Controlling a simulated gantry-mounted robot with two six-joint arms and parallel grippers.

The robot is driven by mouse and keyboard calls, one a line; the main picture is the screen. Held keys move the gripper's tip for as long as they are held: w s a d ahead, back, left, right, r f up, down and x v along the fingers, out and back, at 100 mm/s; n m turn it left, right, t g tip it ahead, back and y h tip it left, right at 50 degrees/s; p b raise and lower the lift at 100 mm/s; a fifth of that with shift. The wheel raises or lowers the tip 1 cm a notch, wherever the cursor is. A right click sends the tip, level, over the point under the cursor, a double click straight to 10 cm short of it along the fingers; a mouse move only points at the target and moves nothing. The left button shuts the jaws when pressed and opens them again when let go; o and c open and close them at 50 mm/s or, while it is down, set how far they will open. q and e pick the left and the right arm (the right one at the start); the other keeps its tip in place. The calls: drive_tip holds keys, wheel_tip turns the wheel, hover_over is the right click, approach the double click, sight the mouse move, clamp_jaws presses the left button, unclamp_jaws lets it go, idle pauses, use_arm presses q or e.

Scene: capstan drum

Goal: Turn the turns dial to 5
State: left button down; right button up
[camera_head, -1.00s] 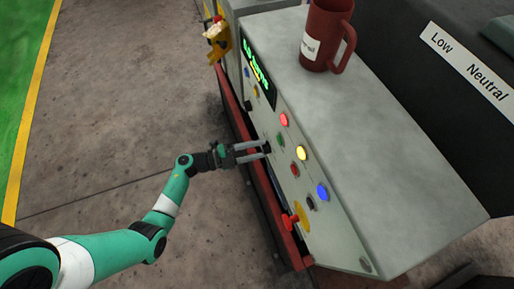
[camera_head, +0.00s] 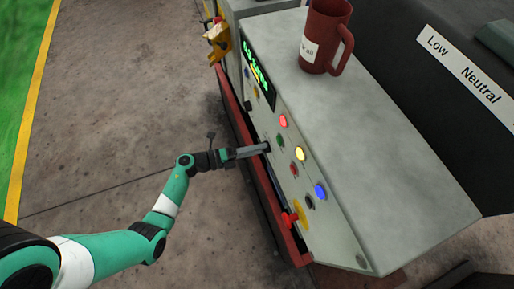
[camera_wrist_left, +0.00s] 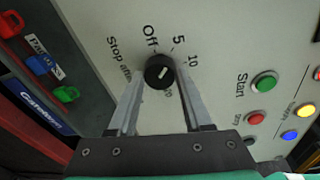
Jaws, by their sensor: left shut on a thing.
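The turns dial (camera_wrist_left: 160,72) is a round black knob with a short white mark. It sits on the pale panel beside the printed words "Stop after" and the marks Off, 5, 10 and 20. The white mark slants toward the upper right in the left wrist view, on the side of the 5 and 10; I cannot tell exactly which it meets. My left gripper (camera_head: 267,148) reaches the panel from the left in the head view. Its fingers (camera_wrist_left: 160,84) are shut on the dial, one on each side. My right gripper is not in view.
A green Start button (camera_wrist_left: 264,82) and a red button (camera_wrist_left: 255,117) lie right of the dial. Yellow (camera_head: 300,153) and blue (camera_head: 321,192) lit buttons are nearby. A red mug (camera_head: 327,38) stands on the cabinet top (camera_head: 390,140). A red rail (camera_head: 262,170) runs below the panel.

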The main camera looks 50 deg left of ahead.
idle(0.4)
use_arm(q)
drive_tip(key=shift+c, duration=1.6)
unclamp_jaws()
drive_tip(key=p+v, duration=0.2)
drive_tip(key=v, duration=0.9)
drive_tip(key=shift+s+p, duration=0.3)
drive_tip(key=shift+a+r, duration=0.15)
